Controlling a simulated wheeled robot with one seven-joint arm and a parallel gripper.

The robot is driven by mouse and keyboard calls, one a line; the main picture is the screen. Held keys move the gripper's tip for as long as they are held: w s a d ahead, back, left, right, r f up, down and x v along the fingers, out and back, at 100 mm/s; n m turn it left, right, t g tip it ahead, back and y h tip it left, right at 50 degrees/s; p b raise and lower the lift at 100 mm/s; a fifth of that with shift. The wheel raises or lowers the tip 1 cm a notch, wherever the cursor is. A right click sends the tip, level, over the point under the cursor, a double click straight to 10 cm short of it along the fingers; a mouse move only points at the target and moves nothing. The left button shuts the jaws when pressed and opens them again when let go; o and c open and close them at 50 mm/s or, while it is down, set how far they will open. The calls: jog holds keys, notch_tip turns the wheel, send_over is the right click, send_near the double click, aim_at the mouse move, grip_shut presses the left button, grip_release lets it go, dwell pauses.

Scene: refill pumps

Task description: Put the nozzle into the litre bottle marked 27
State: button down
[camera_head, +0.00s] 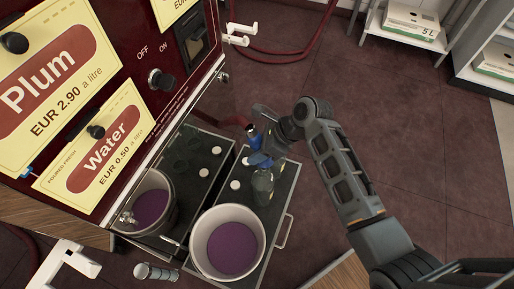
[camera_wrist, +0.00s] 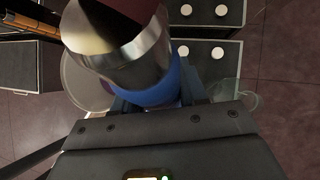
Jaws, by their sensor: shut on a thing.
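My gripper (camera_head: 263,150) is shut on the nozzle, above the dark tray beside the pump cabinet. The nozzle (camera_wrist: 130,50) has a shiny metal body, a blue band and a dark red top; in the head view its blue part (camera_head: 254,137) shows between my fingers. A clear bottle (camera_head: 263,187) stands on the tray just below my gripper; no number on it is readable. The nozzle's tip is hidden.
A white bucket (camera_head: 198,243) with purple liquid stands in front of the bottle. Another purple-filled bucket (camera_head: 172,190) is at the left. The dark tray (camera_head: 285,190) has several white discs. The red pump cabinet (camera_head: 130,30) is at the left; open floor is at the right.

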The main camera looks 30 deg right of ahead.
jog(key=shift+f+b, duration=0.5)
jog(key=shift+f, duration=0.95)
jog(key=c, duration=0.5)
grip_release()
jog(key=p+v, duration=0.1)
jog(key=v, duration=0.7)
